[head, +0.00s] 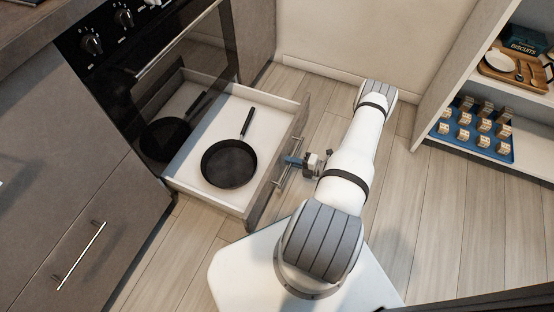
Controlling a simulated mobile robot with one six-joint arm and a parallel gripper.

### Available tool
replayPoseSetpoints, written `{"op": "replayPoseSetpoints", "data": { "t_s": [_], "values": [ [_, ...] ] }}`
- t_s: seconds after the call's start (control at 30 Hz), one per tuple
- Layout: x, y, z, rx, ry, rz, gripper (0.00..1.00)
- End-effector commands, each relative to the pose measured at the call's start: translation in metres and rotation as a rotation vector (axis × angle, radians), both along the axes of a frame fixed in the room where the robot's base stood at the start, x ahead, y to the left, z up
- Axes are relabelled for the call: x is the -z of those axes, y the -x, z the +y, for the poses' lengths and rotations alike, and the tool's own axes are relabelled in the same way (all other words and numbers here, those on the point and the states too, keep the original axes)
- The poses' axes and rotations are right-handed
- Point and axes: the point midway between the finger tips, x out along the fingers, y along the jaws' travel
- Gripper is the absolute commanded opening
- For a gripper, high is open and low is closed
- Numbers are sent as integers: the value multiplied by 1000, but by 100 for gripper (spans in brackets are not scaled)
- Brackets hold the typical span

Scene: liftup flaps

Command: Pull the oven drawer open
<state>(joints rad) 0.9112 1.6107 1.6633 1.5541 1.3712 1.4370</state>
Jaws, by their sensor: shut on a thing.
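The oven drawer (195,195) is pulled out from under the black oven (165,75), and its white inside shows. The fingertips are small in the picture and partly hidden against the drawer front.
A grey cabinet with a bar handle (80,255) stands left of the oven. An open shelf unit (455,75) at the right holds a blue tray (493,147) and a wooden tray (497,71). Wooden floor (440,230) lies clear between my arm and the shelf.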

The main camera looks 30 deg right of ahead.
Motion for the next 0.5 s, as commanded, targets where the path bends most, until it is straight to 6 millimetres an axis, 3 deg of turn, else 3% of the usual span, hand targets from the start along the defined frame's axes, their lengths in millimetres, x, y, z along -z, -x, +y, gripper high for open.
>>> {"op": "replayPoseSetpoints", "data": {
  "t_s": [0.2, 0.5],
  "values": [
    [1, 10, -15, 3, 3, 1, 0],
    [1, 13, -19, 3, 4, 1, 0]
  ]
}}
